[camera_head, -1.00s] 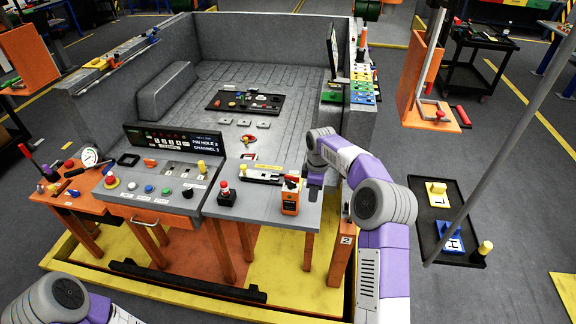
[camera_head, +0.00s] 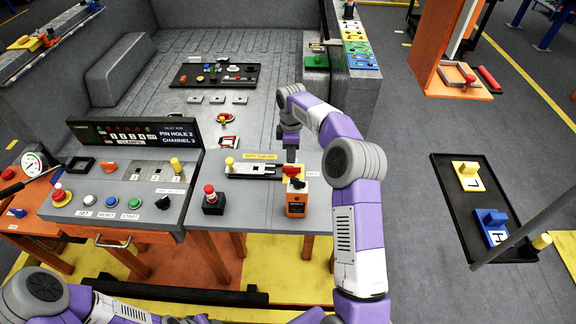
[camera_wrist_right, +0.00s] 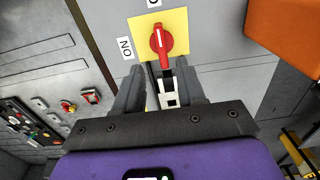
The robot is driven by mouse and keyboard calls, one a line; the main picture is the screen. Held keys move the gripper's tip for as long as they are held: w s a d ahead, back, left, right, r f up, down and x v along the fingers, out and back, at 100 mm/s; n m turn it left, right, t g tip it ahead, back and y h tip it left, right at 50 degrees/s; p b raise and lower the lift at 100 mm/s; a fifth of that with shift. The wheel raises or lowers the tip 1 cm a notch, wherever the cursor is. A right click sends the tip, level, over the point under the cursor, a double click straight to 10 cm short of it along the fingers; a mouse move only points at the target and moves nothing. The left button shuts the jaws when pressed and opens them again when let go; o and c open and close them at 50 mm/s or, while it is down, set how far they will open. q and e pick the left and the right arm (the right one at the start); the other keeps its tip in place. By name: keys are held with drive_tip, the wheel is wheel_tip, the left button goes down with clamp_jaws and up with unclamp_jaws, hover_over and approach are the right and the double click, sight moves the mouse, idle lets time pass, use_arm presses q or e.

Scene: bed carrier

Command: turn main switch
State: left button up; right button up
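The main switch is a red rotary knob (camera_wrist_right: 160,40) on a yellow square plate (camera_wrist_right: 178,25), with an ON label (camera_wrist_right: 125,48) to its left and a partly cut-off label above. In the head view its red handle (camera_head: 291,171) shows at the right end of the grey desk. My right gripper (camera_head: 291,152) hangs just above and beyond the knob. In the wrist view its two fingers (camera_wrist_right: 158,76) are apart, with the knob's handle end in line with the gap. I cannot tell whether they touch it. My left arm shows at lower left; its gripper is out of frame.
An orange box (camera_head: 297,204) stands at the desk's front edge, close to the switch. A black slider fixture (camera_head: 254,171) and a red-topped button box (camera_head: 213,201) are to the left. A black tray (camera_head: 447,210) lies at the right.

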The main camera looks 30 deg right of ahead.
sight(292, 167)
drive_tip(key=f, duration=0.3)
drive_tip(key=f+b, duration=0.1)
drive_tip(key=f, duration=0.2)
drive_tip(key=shift+s+f, duration=0.2)
drive_tip(key=shift+f, duration=0.15)
drive_tip(key=shift+c, duration=0.3)
clamp_jaws()
